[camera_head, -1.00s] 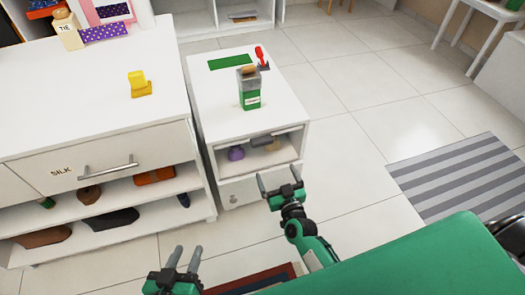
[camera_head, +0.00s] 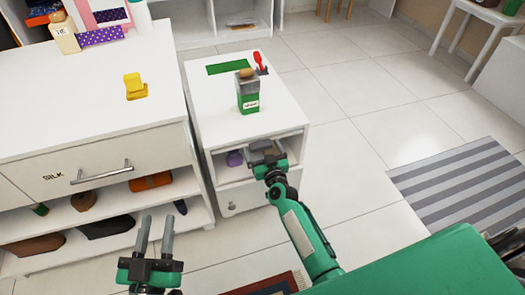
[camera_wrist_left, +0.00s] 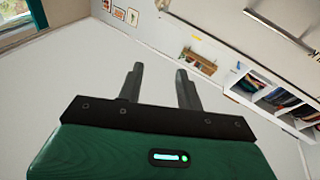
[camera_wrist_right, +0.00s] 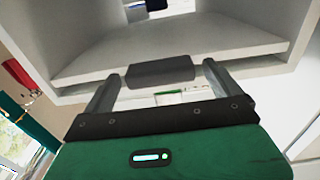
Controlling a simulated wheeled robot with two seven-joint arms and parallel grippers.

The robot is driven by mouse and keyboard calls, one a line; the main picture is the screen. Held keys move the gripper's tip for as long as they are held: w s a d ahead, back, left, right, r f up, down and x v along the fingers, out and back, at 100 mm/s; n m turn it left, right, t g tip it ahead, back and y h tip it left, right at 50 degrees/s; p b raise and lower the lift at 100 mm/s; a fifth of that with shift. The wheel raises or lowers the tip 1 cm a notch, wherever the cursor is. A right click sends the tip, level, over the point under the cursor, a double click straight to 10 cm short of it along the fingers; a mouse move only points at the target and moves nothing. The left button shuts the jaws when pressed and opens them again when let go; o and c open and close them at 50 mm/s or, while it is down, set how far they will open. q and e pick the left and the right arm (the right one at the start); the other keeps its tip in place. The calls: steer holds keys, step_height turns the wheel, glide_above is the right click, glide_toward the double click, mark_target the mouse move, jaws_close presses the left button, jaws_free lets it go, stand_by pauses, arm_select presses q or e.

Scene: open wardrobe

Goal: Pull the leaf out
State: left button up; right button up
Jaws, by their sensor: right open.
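The leaf is a white board (camera_wrist_right: 100,62) in the small white cabinet (camera_head: 215,100), with a dark grey handle block (camera_wrist_right: 160,71) on its front edge. My right gripper (camera_head: 266,148) is at the cabinet's open front. In the right wrist view its two fingers (camera_wrist_right: 159,85) stand apart, one on each side of the handle block. I cannot tell whether they touch it. In the head view this gripper hides most of the handle. My left gripper (camera_head: 156,226) is open and empty, low in front of the large dresser; its spread fingers also show in the left wrist view (camera_wrist_left: 158,80).
The dresser (camera_head: 90,95) stands close on the left.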

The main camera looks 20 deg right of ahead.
arm_select(q)
steer(key=shift+r, duration=0.15)
arm_select(e)
steer(key=shift+w, duration=0.1)
steer(key=c, duration=1.4)
